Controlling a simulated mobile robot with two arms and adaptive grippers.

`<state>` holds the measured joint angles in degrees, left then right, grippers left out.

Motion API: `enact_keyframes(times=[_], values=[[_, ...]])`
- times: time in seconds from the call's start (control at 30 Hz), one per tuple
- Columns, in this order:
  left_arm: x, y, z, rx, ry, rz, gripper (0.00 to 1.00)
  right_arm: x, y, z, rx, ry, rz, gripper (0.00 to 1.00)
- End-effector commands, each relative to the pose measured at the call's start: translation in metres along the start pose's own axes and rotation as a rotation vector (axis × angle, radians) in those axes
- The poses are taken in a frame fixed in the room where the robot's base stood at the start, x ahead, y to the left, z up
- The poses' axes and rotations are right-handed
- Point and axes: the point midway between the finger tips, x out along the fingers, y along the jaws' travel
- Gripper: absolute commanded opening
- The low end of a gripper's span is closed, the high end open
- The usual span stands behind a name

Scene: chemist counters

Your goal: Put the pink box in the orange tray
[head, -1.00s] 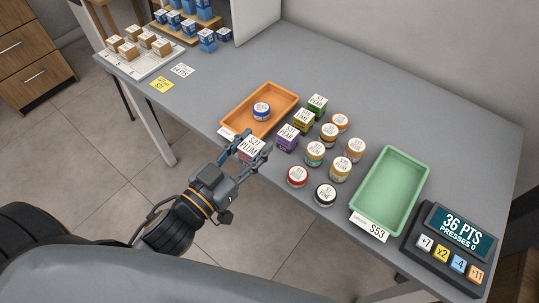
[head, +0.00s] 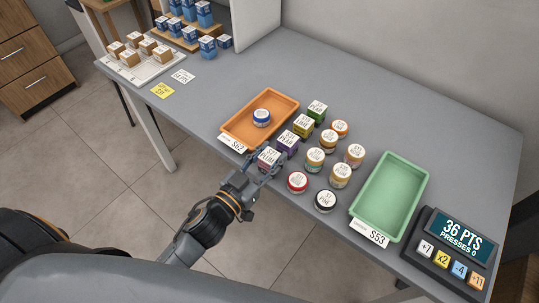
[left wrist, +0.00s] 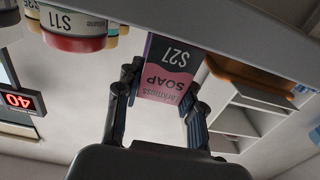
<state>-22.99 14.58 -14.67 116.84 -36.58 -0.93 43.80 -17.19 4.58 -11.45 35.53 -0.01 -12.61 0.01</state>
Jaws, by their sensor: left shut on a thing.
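The pink box (head: 268,157), with a white label on top, is at the near table edge beside the purple box. My left gripper (head: 265,167) is shut on it. In the left wrist view the pink box (left wrist: 170,76), marked S27 SOAP, sits between the two fingers of my left gripper (left wrist: 160,98). I cannot tell whether the box touches the table. The orange tray (head: 233,138) lies just behind and left of the box, with one blue jar (head: 262,117) inside. My right gripper is not in view.
Purple (head: 288,143), yellow (head: 303,126) and green (head: 317,110) boxes stand right of the tray, with several jars beyond them, including a red one (head: 297,183). A green tray (head: 407,162) and a button console (head: 450,250) are farther right. Table behind the trays is clear.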

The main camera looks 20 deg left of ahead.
Motion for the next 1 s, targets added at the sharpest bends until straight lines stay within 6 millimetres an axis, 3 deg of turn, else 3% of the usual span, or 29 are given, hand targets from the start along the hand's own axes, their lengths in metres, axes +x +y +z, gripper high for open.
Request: enact_keyframes(times=[0.2,0.23,0.3,0.33,0.77,1.0], values=[[0.000,0.000,0.005,0.001,0.000,0.000,0.05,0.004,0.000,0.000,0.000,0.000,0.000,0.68],[0.000,0.000,0.004,0.001,-0.001,0.000,0.44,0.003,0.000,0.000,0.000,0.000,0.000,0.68],[0.000,0.000,0.004,0.001,-0.001,0.000,0.59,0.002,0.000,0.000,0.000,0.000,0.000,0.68],[0.000,0.000,0.004,0.001,-0.001,0.000,0.61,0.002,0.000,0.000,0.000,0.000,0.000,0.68],[-0.002,0.000,0.007,0.000,-0.002,0.000,0.61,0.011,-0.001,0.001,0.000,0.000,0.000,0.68],[-0.051,0.001,0.006,-0.003,-0.005,0.000,0.61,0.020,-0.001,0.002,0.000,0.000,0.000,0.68]])
